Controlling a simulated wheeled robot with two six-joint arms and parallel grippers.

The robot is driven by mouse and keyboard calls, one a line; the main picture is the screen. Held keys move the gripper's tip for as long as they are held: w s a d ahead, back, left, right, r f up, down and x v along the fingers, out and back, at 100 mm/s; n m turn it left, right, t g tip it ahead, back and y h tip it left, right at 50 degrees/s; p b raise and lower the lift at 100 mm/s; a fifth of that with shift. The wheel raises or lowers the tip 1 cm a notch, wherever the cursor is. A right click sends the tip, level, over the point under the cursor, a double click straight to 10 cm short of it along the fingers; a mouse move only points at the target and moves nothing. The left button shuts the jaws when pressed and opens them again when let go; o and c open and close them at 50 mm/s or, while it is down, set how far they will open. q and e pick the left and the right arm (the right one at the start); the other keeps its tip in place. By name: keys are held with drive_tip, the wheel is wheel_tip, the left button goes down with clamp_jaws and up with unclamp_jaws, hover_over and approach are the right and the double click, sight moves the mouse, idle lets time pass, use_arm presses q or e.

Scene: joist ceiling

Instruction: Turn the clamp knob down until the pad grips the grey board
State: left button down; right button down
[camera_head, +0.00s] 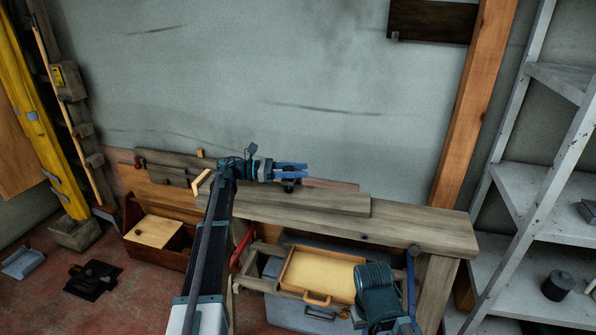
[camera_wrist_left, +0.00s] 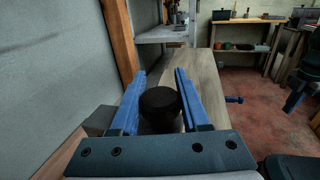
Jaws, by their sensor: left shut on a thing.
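The black clamp knob (camera_wrist_left: 160,103) sits between the blue fingers of my left gripper (camera_wrist_left: 159,85) in the left wrist view. In the head view my left gripper (camera_head: 293,170) is over the back of the workbench, shut on the knob (camera_head: 289,187), which shows as a small dark shape under the fingers. A grey-brown board (camera_head: 335,203) lies on the bench top beneath and in front of the gripper. The clamp's pad is hidden, so I cannot tell whether it touches the board. My right arm shows at the lower right; its fingers are not visible.
The workbench (camera_head: 430,228) runs to the right, its right end clear. A tan tray (camera_head: 321,276) with a handle is below its front edge. A wooden box (camera_head: 153,234) stands to the left. A grey shelf unit (camera_head: 531,185) stands at the right.

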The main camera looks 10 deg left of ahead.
use_arm(q)
drive_tip(key=shift+c, duration=1.9)
unclamp_jaws()
drive_tip(key=shift+d, duration=0.1)
drive_tip(key=v, duration=1.3)
drive_tip(key=shift+a, duration=0.4)
drive_tip(key=shift+s, duration=0.1)
